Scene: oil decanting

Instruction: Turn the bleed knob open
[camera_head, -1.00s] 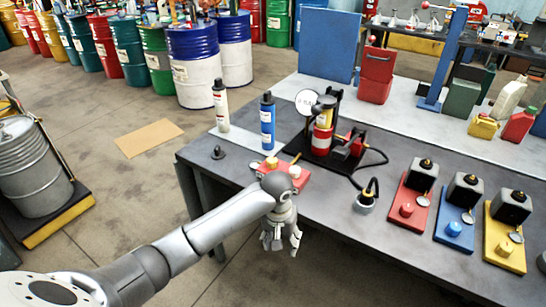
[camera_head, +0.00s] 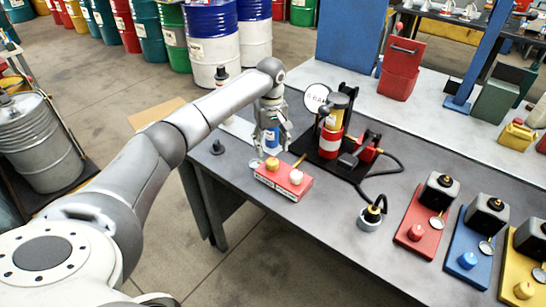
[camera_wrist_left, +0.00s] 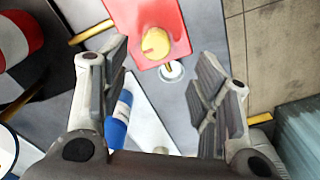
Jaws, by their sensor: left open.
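A red block (camera_head: 284,180) lies near the front edge of the grey bench, with a yellow knob (camera_head: 272,163) and a pale knob (camera_head: 296,176) on top. The yellow knob also shows in the left wrist view (camera_wrist_left: 153,43), with a red mark on it. I cannot tell for sure which one is the bleed knob. My left gripper (camera_head: 271,146) points down above and just behind the yellow knob, apart from it. In the left wrist view its fingers (camera_wrist_left: 160,68) are open and empty. My right gripper is not in view.
A blue bottle (camera_wrist_left: 119,115) is close behind my left gripper. A red and white cylinder (camera_head: 329,141) on a black stand is to the right. A black hose (camera_head: 385,166) runs on the bench. Red (camera_head: 425,247), blue and yellow boards stand further right.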

